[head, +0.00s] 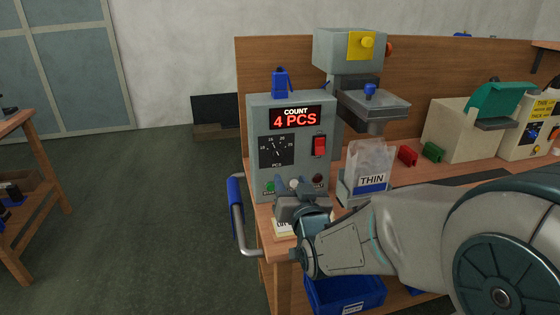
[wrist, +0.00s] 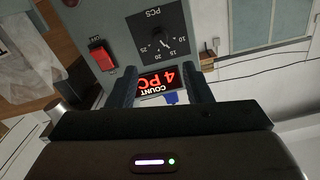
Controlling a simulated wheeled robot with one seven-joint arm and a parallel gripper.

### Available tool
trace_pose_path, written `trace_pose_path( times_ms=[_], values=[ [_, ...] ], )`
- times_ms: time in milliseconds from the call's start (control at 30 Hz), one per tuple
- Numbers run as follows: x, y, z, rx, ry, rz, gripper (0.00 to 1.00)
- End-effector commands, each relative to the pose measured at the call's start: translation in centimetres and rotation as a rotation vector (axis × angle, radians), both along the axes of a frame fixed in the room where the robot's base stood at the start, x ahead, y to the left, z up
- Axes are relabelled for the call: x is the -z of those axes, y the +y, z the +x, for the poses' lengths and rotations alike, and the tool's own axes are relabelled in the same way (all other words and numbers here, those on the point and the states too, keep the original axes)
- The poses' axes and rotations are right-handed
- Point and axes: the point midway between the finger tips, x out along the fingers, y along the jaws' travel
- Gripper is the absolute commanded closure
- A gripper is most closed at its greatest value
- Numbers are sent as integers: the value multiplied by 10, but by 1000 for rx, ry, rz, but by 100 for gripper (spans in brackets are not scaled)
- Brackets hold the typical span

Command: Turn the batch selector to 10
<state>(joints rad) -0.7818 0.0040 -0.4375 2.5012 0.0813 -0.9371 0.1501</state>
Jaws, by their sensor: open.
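The grey control box (head: 255,115) stands on the bench, and its red display (head: 297,119) reads COUNT 4 PCS. The batch selector (head: 276,150) is a dark square dial plate marked PCS with numbers around a small black knob. In the wrist view the selector (wrist: 158,38) appears upside down, with 10 at the right and 25 at the left; the exact pointer setting is too small to tell. My gripper (head: 294,184) is in front of the box, below the dial. In the wrist view my gripper (wrist: 162,88) is open and empty, its fingers apart from the knob.
A red rocker switch (head: 319,146) is right of the dial; a green button (head: 269,187) is below it. A THIN-labelled bag (head: 371,165) stands right of the box. A blue-and-grey handle (head: 238,210) is at the bench's left end. Open floor lies left.

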Motion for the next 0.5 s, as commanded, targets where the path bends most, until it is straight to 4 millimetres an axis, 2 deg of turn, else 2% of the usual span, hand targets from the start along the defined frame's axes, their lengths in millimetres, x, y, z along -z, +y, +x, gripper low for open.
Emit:
trace_pose_path(
  times_ms=[500],
  values=[
    [1,26,88,0,0,-3,55]
  ],
)
